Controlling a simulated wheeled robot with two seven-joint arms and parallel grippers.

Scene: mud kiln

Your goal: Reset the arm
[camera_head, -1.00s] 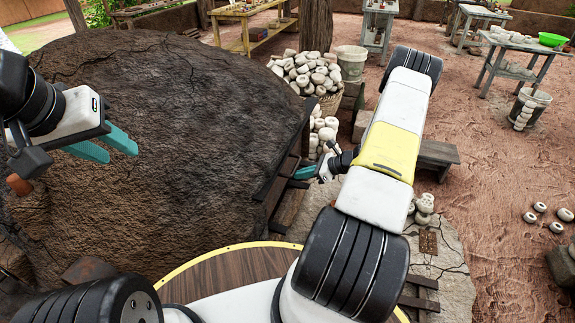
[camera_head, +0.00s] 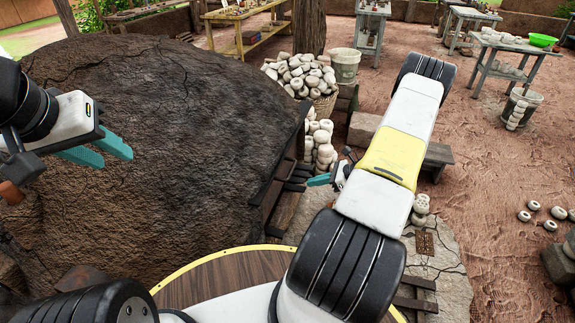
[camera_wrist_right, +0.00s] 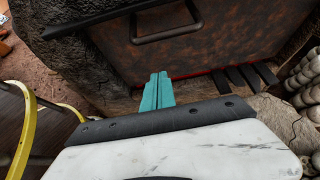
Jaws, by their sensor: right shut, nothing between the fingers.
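My right arm reaches forward across the middle of the head view. My right gripper (camera_head: 318,181) has teal fingers pointing left, in front of the kiln's side opening. In the right wrist view its fingers (camera_wrist_right: 157,92) are together with nothing between them, below a dark metal door with a handle (camera_wrist_right: 166,22). My left gripper (camera_head: 105,150) is at the far left, over the dark mud kiln (camera_head: 170,130). Its two teal fingers are apart and nothing shows between them.
Stacked pale clay pieces (camera_head: 322,145) and a full basket (camera_head: 302,78) stand beyond my right gripper. A low wooden bench (camera_head: 437,155) is behind my right arm. Several round pieces (camera_head: 533,205) lie on the ground at right, where open dirt remains around them.

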